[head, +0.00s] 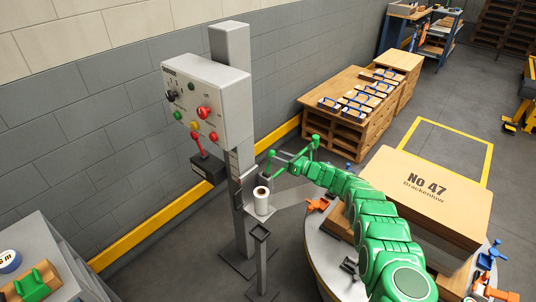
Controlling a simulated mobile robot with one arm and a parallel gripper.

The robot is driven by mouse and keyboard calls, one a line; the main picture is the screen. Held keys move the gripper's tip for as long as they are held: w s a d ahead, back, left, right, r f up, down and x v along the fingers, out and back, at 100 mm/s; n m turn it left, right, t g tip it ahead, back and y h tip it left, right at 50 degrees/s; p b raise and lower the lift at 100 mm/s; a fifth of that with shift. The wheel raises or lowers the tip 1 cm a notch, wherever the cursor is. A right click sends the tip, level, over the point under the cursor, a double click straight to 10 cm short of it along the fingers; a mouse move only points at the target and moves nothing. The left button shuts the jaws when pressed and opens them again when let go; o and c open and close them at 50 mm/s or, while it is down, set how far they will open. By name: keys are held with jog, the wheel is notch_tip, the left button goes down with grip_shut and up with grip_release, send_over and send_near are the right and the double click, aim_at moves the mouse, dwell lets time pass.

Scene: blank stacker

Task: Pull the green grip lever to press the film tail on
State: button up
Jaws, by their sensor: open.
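My gripper (299,157), at the end of my green arm, is open beside the grey post, just above and right of the white film roll (262,203). A small green knob (270,153) at the end of a thin bar, left of my fingers, looks like the grip lever; I cannot tell whether my fingers touch it. The film tail (292,194) runs as a pale sheet from the roll rightward under my arm. The carton marked No 47 (425,195) sits on the round grey turntable (318,250). My arm hides part of the carton's left side.
A control box (207,100) with coloured buttons and a red-handled lever (197,140) below it are on the post (240,215). A short stand (261,255) is in front of the roll.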

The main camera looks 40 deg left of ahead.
aim_at(271, 154)
jog(key=shift+s+a, duration=0.2)
jog(key=shift+a, duration=0.75)
jog(key=shift+s+a, duration=0.2)
jog(key=shift+a, duration=0.7)
jog(key=shift+a+f, duration=0.1)
jog(key=shift+a, duration=0.35)
jog(key=shift+s+a, duration=0.1)
jog(key=shift+a, duration=0.45)
jog(key=shift+a, duration=0.15)
jog(key=shift+c, duration=0.3)
grip_shut()
